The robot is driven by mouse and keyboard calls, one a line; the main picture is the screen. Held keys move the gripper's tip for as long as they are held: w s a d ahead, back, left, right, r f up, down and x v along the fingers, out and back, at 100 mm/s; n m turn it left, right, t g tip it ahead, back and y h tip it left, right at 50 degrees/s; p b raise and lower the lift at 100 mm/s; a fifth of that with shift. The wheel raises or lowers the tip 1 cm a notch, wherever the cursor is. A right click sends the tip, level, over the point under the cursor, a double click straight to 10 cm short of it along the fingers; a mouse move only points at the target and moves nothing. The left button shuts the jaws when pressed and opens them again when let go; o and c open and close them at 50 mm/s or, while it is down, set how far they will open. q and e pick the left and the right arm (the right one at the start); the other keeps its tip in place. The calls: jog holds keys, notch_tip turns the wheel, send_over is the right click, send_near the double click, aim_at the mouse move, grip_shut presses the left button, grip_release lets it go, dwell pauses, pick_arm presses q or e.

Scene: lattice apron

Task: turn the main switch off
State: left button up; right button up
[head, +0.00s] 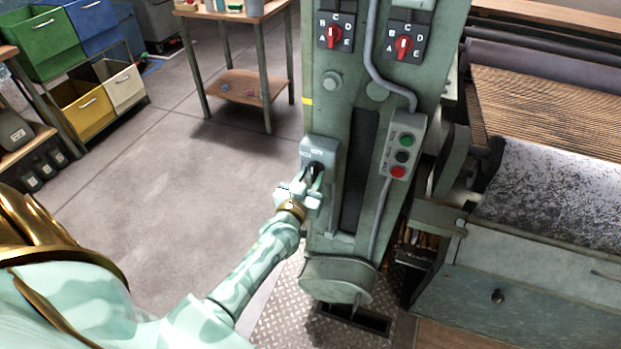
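The main switch appears to be the small grey box (319,149) on the left part of the green machine column, with small markings on its upper face that I cannot read. Its black knob (315,169) is partly hidden by my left gripper (312,181). The gripper's pale green fingers are at the knob, one on either side of it. I cannot tell whether they press on it or stand slightly apart, nor which way the knob points. My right gripper is not in view.
Two red selector knobs (334,36) (404,45) sit higher on the column (335,110). A push-button box (403,147) with green, black and red buttons is to the right, fed by a grey conduit (376,60). A wooden table (240,88) and coloured bins (82,108) stand behind open floor.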

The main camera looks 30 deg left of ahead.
pick_arm(q)
grip_shut()
jog(key=n+p, duration=0.1)
jog(key=n, duration=0.2)
jog(key=shift+a+r+n+p, duration=0.15)
jog(key=shift+n+p, duration=0.15)
jog(key=shift+p, duration=0.05)
jog(key=n, duration=0.9)
jog(key=f+n, duration=0.1)
jog(key=n, duration=0.4)
jog(key=shift+s+a+p, duration=0.1)
jog(key=shift+a+p, duration=0.1)
jog(key=shift+p, duration=0.15)
